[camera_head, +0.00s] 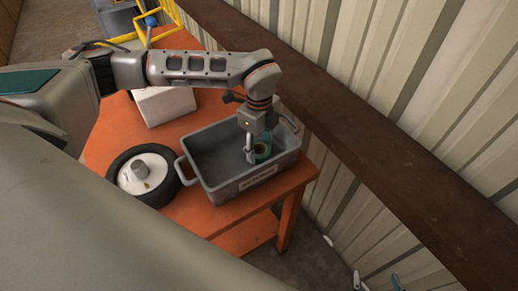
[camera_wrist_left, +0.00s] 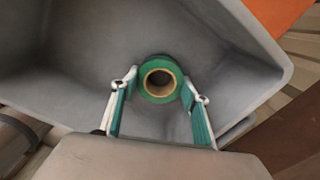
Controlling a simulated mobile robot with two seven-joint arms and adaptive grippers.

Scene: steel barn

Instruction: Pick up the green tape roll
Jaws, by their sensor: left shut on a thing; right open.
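The green tape roll (camera_wrist_left: 160,97) sits between the teal-padded fingers of my left gripper (camera_wrist_left: 158,92) in the left wrist view, its brown core facing the camera. In the head view the tape roll (camera_head: 262,156) shows as a bit of green inside the grey bin (camera_head: 238,187). My left gripper (camera_head: 257,148) reaches down into the bin from above and is shut on the roll; its fingers partly hide it. I cannot tell whether the roll touches the bin floor. My right gripper (camera_head: 377,282) shows only fingertips at the lower right edge, open and empty.
The bin stands on an orange table (camera_head: 205,220) near its right end. A black wheel with a white hub (camera_head: 145,175) lies left of the bin. A white box (camera_head: 165,104) is behind. A brown beam (camera_head: 360,165) and corrugated wall run close along the right.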

